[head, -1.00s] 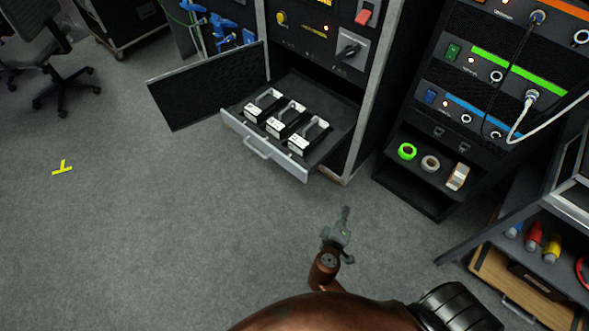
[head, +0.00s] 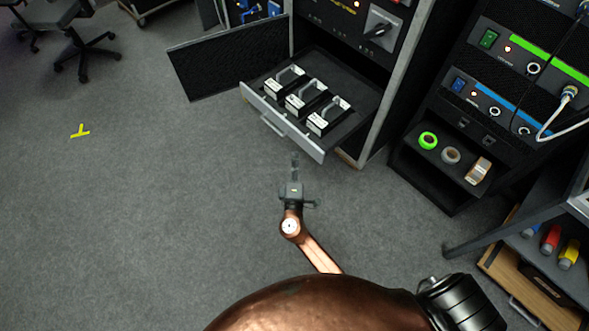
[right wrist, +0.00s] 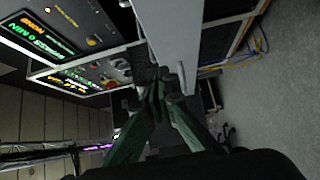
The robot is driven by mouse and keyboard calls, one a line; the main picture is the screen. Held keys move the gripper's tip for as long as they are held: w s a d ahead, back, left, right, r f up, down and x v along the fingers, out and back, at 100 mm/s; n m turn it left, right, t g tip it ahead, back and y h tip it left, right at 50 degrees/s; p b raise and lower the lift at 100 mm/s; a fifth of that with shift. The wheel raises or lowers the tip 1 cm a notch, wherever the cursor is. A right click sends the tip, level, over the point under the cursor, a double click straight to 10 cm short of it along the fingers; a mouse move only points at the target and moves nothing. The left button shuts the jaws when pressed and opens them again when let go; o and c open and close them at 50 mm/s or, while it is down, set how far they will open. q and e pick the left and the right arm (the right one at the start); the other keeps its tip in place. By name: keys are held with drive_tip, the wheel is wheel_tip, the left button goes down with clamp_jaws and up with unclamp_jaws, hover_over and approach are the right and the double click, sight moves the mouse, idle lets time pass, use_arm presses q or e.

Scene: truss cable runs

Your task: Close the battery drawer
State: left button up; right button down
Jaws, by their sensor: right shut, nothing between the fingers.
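The battery drawer (head: 283,124) is pulled out of the black cabinet, with a silver front and a bar handle (head: 273,126). Three black-and-white batteries (head: 305,93) with grey handles stand in a row in it. My right gripper (head: 295,158) is shut and empty, in front of the drawer and apart from the handle in the head view. In the right wrist view the shut fingers (right wrist: 160,85) point toward a pale panel (right wrist: 190,35), likely the drawer front; I cannot tell the gap. My left gripper is not in view.
A black cabinet door (head: 215,72) stands open left of the drawer. To the right, a rack shelf (head: 445,172) holds tape rolls. A bench with coloured items (head: 550,238) is at the lower right.

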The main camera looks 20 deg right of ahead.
sight(304, 140)
drive_tip(key=w+d, duration=0.1)
drive_tip(key=d, duration=0.2)
drive_tip(key=w+d, duration=0.1)
drive_tip(key=shift+w+d, duration=0.2)
drive_tip(key=shift+w, duration=0.15)
use_arm(q)
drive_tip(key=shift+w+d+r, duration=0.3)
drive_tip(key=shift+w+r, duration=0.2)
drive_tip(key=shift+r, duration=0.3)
drive_tip(key=shift+b, duration=0.3)
use_arm(e)
drive_tip(key=shift+d, duration=0.1)
